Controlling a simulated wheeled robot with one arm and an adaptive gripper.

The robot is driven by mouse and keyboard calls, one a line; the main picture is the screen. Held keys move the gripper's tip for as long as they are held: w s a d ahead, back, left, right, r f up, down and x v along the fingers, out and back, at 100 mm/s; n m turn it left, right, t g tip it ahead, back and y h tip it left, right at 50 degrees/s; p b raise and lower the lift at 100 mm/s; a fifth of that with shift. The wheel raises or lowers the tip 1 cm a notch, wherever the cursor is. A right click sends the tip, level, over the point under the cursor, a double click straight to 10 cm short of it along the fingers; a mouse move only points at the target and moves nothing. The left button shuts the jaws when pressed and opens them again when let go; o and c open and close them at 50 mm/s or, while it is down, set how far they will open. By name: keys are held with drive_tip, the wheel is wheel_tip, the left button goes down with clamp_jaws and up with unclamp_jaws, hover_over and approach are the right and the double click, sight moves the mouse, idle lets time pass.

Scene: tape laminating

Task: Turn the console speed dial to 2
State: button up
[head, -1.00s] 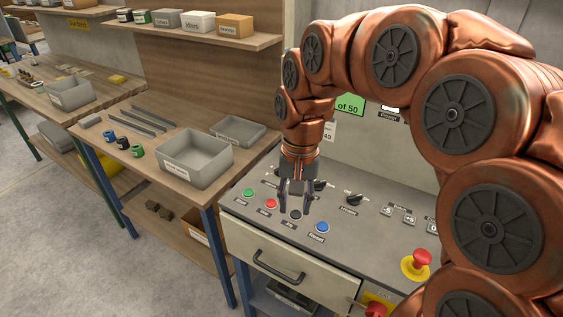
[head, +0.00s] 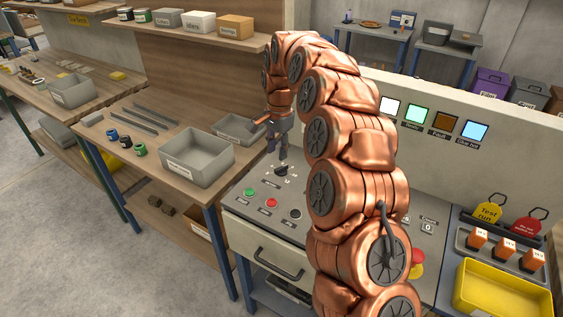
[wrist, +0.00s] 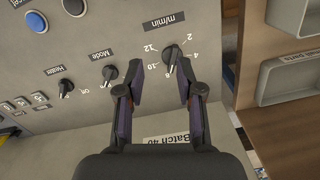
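The speed dial (wrist: 171,55), a black knob marked m/min, sits on the grey console (wrist: 105,25) in the wrist view. Figures including 2, 4, 10 and 12 ring it; its narrow end points down the picture, roughly toward 8, but the exact setting is unclear. The dial also shows in the head view (head: 281,170). My gripper (wrist: 159,66) is open, its fingers apart and empty. The dial lies near the fingertips, closer to the right finger; contact cannot be told. In the head view my gripper (head: 278,158) hangs just above the dial.
The Mode dial (wrist: 107,74) and Heater dial (wrist: 65,87) are left of the speed dial in the wrist view. Green (head: 250,191), red (head: 272,202) and black (head: 295,214) buttons line the console front. A grey bin (head: 197,160) stands on the side table.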

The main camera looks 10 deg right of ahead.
sight(281, 167)
drive_tip(key=w, duration=0.1)
drive_tip(key=w+d+f+m, duration=0.2)
drive_tip(key=w, duration=0.1)
drive_tip(key=shift+f+h+p, duration=0.15)
drive_tip(key=shift+h+p, duration=0.15)
drive_tip(key=shift+p, duration=0.05)
drive_tip(key=shift+f+p, duration=1.55)
drive_tip(key=shift+f, duration=2.4)
clamp_jaws()
